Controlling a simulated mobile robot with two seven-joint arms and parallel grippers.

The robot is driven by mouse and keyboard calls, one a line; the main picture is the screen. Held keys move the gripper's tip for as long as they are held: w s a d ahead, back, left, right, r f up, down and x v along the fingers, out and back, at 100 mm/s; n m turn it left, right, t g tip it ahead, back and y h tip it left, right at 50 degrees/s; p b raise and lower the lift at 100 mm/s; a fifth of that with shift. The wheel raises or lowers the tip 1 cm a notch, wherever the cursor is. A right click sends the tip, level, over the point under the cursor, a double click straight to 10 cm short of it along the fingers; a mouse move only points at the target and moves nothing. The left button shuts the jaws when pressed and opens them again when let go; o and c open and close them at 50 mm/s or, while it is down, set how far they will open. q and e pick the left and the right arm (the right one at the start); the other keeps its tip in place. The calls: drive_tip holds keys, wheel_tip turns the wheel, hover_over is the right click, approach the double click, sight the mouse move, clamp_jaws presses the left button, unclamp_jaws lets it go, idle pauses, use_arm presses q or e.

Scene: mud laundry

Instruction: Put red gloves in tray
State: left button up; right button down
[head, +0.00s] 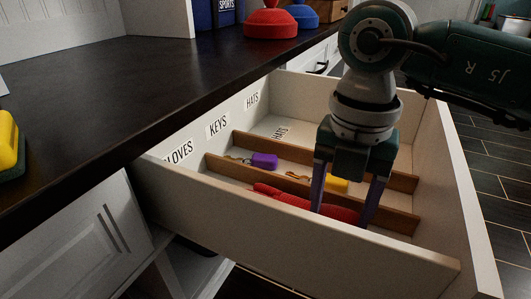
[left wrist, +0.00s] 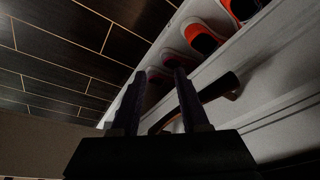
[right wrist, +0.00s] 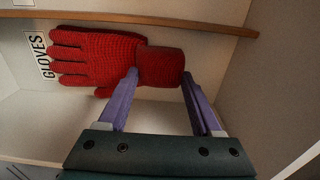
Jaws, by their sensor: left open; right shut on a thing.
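A red knitted glove (right wrist: 95,58) lies in the front compartment of the open white drawer (head: 300,228), its fingers toward the GLOVES label (right wrist: 38,55). The glove also shows in the head view (head: 285,198). My right gripper (head: 341,214) reaches down into that compartment. In the right wrist view its purple fingers (right wrist: 160,76) are shut on the glove's cuff, one on each side. I see one glove; my right gripper hides part of it in the head view. My left gripper (left wrist: 158,72) is open and empty, and out of the head view.
Wooden dividers (head: 315,160) split the drawer. The middle compartment holds a purple key tag (head: 264,160) and a yellow one (head: 337,184); the HATS compartment (head: 300,123) looks empty. A dark countertop (head: 150,90) is at left. Orange shoes (left wrist: 202,37) stand near my left gripper.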

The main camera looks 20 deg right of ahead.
drive_tip(key=shift+c, duration=0.3)
unclamp_jaws()
drive_tip(key=shift+r, duration=0.3)
wheel_tip(320, 180, up, 12)
drive_tip(key=p, duration=0.8)
drive_tip(key=shift+f, duration=0.15)
